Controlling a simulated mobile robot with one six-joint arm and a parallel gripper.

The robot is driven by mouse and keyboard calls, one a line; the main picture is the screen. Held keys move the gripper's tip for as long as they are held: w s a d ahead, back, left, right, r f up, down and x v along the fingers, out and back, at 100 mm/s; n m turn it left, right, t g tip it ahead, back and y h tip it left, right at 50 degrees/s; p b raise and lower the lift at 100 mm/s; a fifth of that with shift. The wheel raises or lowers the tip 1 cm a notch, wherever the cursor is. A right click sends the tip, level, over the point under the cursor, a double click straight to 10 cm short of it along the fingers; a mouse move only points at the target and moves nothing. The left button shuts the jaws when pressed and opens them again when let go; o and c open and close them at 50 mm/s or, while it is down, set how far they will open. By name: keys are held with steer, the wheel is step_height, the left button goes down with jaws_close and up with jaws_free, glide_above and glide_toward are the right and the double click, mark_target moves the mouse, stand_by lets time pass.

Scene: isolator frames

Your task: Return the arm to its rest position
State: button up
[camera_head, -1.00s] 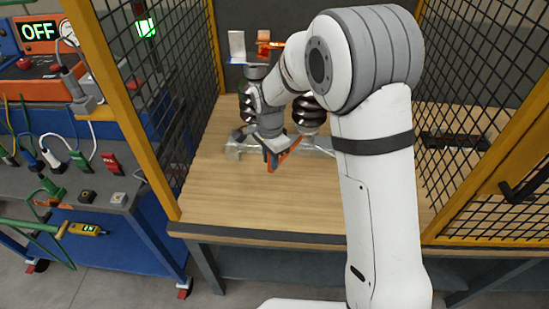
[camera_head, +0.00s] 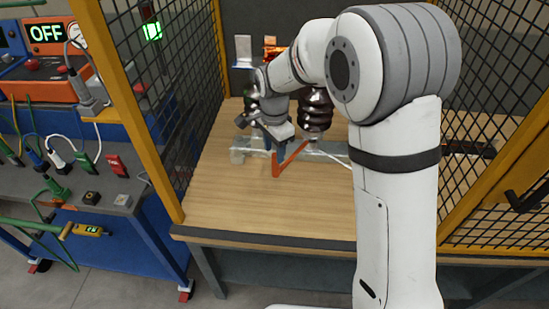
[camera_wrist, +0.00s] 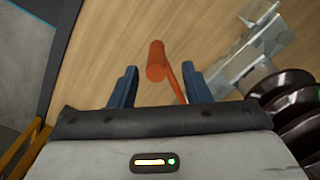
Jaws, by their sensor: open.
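My gripper (camera_head: 278,152) hangs over the wooden bench inside the caged bay, at the end of my bent white arm. In the wrist view its two blue fingers (camera_wrist: 160,72) stand apart. An orange handle (camera_wrist: 155,60) with a thin orange rod lies in line with the gap between them. I cannot tell whether the fingers touch it. In the head view the orange handle (camera_head: 276,166) shows just below the fingers, forming a V with its rod. The isolator's dark ribbed insulator (camera_head: 315,110) stands close to the right of the gripper, and its metal base (camera_head: 325,150) lies behind.
Yellow-framed mesh panels (camera_head: 165,90) bound the bay on both sides. The front of the wooden bench (camera_head: 265,212) is clear.

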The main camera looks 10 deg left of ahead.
steer(key=shift+r, duration=1.15)
steer(key=s+d+r+n+t+p, duration=0.1)
steer(key=s+d+r+n, duration=0.25)
steer(key=s+d, duration=0.4)
steer(key=s+d+r+n+t, duration=0.1)
steer(key=s+d+r+n, duration=0.2)
steer(key=s+d+r, duration=0.45)
steer(key=s+d+f+n, duration=0.2)
steer(key=s+d+n, duration=0.1)
steer(key=s+d, duration=0.3)
steer(key=shift+s+f+t, duration=0.3)
steer(key=shift+s, duration=0.35)
